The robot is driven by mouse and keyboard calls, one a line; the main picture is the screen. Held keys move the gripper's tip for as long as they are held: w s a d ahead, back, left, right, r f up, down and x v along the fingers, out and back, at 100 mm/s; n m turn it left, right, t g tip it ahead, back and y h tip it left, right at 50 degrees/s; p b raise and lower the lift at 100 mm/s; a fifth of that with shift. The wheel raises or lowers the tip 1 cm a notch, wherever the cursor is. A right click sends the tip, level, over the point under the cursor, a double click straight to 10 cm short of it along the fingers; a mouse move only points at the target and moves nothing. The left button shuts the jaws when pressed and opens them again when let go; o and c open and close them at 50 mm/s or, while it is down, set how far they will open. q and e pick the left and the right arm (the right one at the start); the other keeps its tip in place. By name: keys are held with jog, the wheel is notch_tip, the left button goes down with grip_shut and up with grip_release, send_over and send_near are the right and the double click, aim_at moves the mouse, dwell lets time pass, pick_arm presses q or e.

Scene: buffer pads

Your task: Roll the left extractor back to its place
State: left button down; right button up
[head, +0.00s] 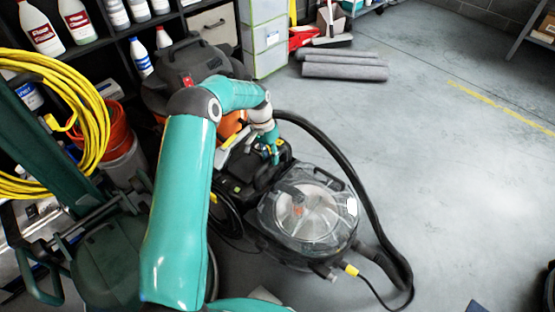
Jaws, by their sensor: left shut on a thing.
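A black extractor (305,215) with a clear domed tank stands on the grey floor in the middle of the view. A black hose loops from it around its right side. My left arm reaches over from the lower left, and my left gripper (272,152) is shut at the extractor's rear upper part, by its handle. The fingertips are small and partly hidden, so the exact grip is unclear. A second dark machine (185,72) with a rounded top and some orange stands behind my arm, partly hidden. My right gripper is not in view.
Shelves with bottles (42,28), a yellow coiled hose (85,105) and an orange bucket (115,130) crowd the left. Grey drawers (265,48) and rolled grey mats (343,67) are at the back. The floor to the right (450,170) is clear.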

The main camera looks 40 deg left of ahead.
pick_arm(q)
jog(key=shift+a, duration=0.3)
jog(key=c, duration=0.9)
grip_release()
jog(key=shift+c, duration=0.2)
jog(key=v, duration=1.2)
jog(key=shift+s+d, duration=0.1)
jog(key=shift+d, duration=0.05)
